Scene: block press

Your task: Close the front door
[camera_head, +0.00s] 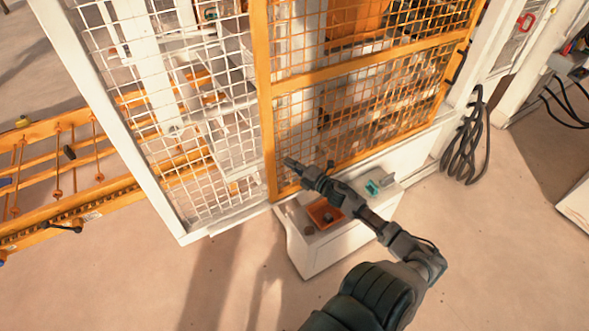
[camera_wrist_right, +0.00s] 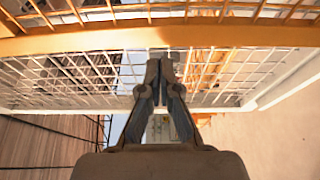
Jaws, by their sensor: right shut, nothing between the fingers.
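The front door (camera_head: 270,120) is an orange-framed mesh panel in the white cage front. In the head view it fills the opening between the white mesh panel at left and the white post at right. My right gripper (camera_head: 289,162) is shut and empty at the door's lower left, near its upright orange edge. In the right wrist view the closed fingers (camera_wrist_right: 160,60) point toward an orange bar (camera_wrist_right: 240,34) and mesh. I cannot tell whether they touch the door. My left gripper is not in view.
A white box (camera_head: 310,258) with an orange tray (camera_head: 324,213) and a teal item (camera_head: 372,187) stands below the door, under my right arm. Black cables (camera_head: 466,140) hang at right. An orange rack (camera_head: 60,185) stands at left. The front floor is clear.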

